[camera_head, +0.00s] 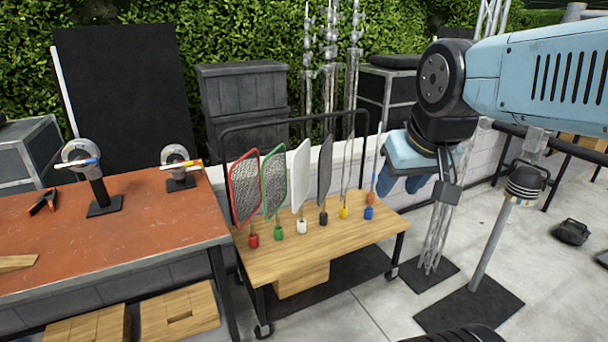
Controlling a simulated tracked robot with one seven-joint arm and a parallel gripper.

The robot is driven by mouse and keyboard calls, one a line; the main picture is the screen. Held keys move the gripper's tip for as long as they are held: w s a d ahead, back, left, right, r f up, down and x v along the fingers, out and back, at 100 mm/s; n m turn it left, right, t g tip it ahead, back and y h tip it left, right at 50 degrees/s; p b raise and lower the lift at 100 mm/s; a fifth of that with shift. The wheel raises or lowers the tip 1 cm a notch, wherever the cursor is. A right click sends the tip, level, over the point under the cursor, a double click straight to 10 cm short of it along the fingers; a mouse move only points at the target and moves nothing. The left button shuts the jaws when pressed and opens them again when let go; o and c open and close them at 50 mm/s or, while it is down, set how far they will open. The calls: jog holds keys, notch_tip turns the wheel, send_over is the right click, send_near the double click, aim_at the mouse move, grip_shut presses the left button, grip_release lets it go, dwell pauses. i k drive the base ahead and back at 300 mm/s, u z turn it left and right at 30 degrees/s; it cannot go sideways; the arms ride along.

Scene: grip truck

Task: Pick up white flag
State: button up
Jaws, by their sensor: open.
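The white flag (300,178) stands upright on the wooden cart top, third from the left in a row of flags. It has a white panel on a thin stem and a white handle (301,227) at its foot. The green flag (274,182) is to its left and the black flag (324,172) to its right. My gripper (401,188) hangs from my blue arm at the right of the row, pointing down, apart from the white flag. Its blue fingers look parted and empty.
A red flag (244,188) and yellow-handled (343,212) and blue-handled (369,212) stems share the wheeled cart (330,238). A black tube frame (294,118) rises behind them. An orange-topped table (120,235) adjoins at left. A light stand (488,245) stands at right.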

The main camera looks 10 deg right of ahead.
aim_at(301, 158)
jog(key=u, duration=0.15)
jog(key=i, duration=0.65)
jog(key=z, duration=1.05)
jog(key=k, duration=1.25)
jog(key=u, duration=0.35)
jog(key=i, duration=0.9)
